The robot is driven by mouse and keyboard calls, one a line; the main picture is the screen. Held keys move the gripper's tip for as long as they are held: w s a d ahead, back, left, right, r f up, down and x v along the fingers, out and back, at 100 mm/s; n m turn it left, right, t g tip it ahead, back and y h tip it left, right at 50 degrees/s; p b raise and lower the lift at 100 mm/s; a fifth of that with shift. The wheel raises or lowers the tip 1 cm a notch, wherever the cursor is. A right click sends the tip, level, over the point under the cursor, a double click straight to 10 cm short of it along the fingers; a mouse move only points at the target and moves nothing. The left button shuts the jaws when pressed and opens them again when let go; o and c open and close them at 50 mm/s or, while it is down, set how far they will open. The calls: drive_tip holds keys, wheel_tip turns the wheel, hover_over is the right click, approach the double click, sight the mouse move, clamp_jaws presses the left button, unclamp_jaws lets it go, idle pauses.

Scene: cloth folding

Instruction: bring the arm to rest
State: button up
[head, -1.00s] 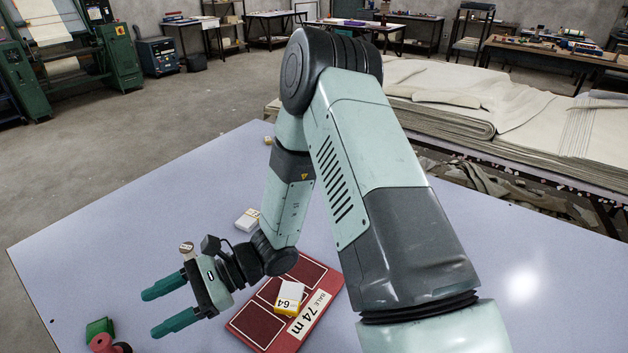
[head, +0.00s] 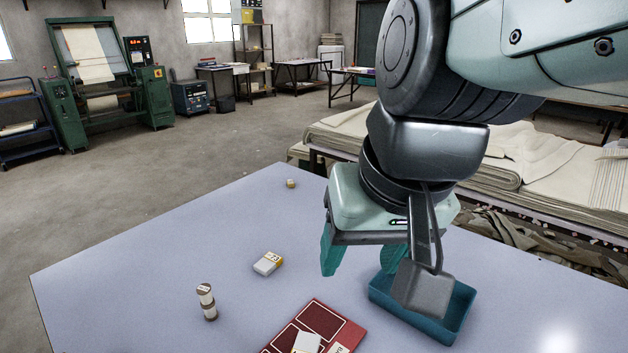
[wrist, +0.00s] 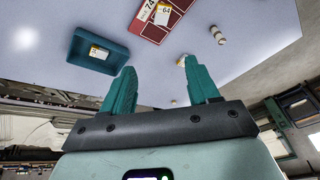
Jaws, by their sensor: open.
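My gripper (head: 360,258) hangs in the right half of the head view with its teal fingers pointing down. The fingers are apart with nothing between them. It is above the table (head: 150,265), beside the far left side of a blue tray (head: 455,325). My wrist hides part of the tray. In the wrist view my gripper (wrist: 162,66) also shows open and empty, and the tray (wrist: 80,48) holds a white and yellow block (wrist: 97,53).
A white and yellow block (head: 268,263), a small striped cylinder (head: 206,300) and a tiny block (head: 291,184) stand on the table. A red board (head: 325,318) carries another block (head: 305,343) at the front edge of view. The table's left part is mostly clear.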

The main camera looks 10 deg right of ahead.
drive_tip(key=d, duration=0.1)
drive_tip(key=s+d+r+t, duration=0.1)
drive_tip(key=d+r+t+h, duration=0.1)
drive_tip(key=shift+s+r, duration=0.2)
drive_tip(key=shift+s, duration=0.1)
idle(1.0)
